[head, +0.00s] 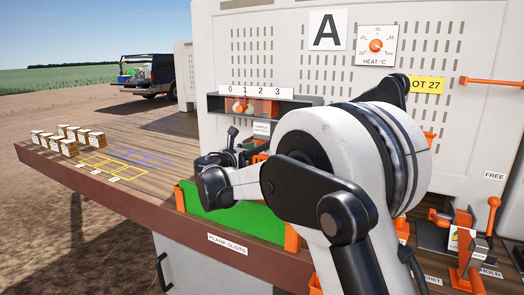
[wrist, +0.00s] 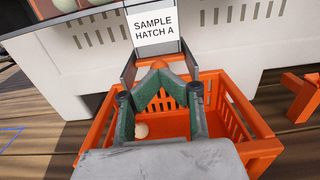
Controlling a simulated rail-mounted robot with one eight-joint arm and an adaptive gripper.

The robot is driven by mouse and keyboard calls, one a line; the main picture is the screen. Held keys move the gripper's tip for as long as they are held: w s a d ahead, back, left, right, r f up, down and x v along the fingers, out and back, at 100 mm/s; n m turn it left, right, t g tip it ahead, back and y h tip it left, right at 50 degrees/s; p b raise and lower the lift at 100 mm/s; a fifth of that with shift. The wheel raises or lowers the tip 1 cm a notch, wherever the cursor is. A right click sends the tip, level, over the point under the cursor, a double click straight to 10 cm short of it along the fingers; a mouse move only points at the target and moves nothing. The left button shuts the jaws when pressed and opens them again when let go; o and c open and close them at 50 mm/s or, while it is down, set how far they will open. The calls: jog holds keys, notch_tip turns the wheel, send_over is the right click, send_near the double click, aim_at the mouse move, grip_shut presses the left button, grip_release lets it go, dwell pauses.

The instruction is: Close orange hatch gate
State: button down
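The sample hatch sits on the white machine wall, under a "SAMPLE HATCH A" label (wrist: 154,26). In the wrist view an orange part (wrist: 156,65), which looks like the hatch gate, shows between the grey side plates below the label. My gripper (wrist: 158,80) has its green fingers drawn together at the tips, right at this orange part. I cannot tell whether the tips pinch it or only touch it. How far the gate is open is hidden by the fingers. In the head view my arm hides most of the hatch; its label (head: 261,128) still shows.
An orange crate (wrist: 240,108) stands under my gripper with a pale onion (wrist: 141,130) in it. A shelf marked 0 to 3 (head: 256,90) is above the hatch. An orange clamp (head: 465,240) stands at right. Small boxes (head: 68,140) stand on the deck at left.

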jog(key=b+v, duration=0.2)
jog(key=v, duration=1.2)
jog(key=s+d+f+m+g+y, duration=0.1)
jog(key=s+d+m+g, duration=0.1)
jog(key=s+d+m, duration=0.45)
jog(key=s+d+f+m+g, duration=0.1)
jog(key=s+d+m+g, duration=0.15)
jog(key=d, duration=0.65)
jog(key=s+d+f+m+g+y, duration=0.1)
jog(key=s+d+m+g, duration=0.1)
jog(key=s+d+m, duration=0.45)
jog(key=s+d+f+m+y, duration=0.2)
jog(key=s+m, duration=0.3)
jog(key=s, duration=0.3)
jog(key=s+d+f+m+g+y, duration=0.1)
jog(key=s+d+f+m+y, duration=0.1)
jog(key=s+f+m, duration=0.3)
jog(key=s+d+f+m+g+y, duration=0.1)
jog(key=s+d+f+m+y, duration=0.1)
jog(key=s, duration=0.9)
notch_tip(320, 180, down, 2)
jog(key=d+m, duration=0.1)
jog(key=m, duration=0.2)
jog(key=shift+f+y, duration=0.2)
jog(key=shift+y, duration=0.1)
jog(key=shift+d, duration=0.15)
